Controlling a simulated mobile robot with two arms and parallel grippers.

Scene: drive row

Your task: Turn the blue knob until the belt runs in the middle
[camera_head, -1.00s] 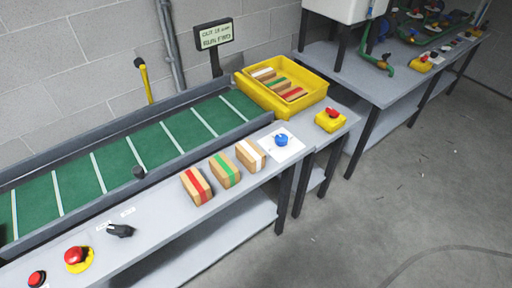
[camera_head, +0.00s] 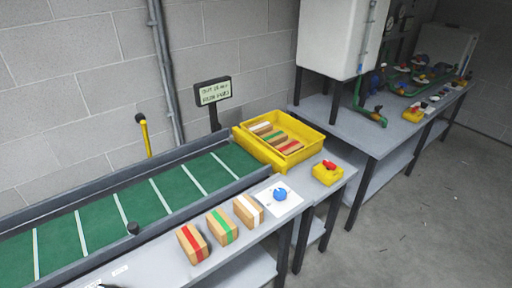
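The blue knob (camera_head: 280,195) sits on a white plate (camera_head: 291,207) on the grey table, right of the conveyor's far end. The green belt (camera_head: 138,207) with white cross stripes runs between dark side rails. A small dark round part (camera_head: 133,228) stands at the near rail. Whether the belt lies in the middle is too fine to tell. A display (camera_head: 213,92) on a post shows two lines of text that I cannot read surely.
Several boxes, striped red (camera_head: 193,244), green (camera_head: 222,227) and white (camera_head: 248,211), stand along the table front. A yellow crate (camera_head: 308,151) holds more boxes. A yellow block with a red button (camera_head: 327,172) is right of it. Open floor (camera_head: 420,220) lies at the right.

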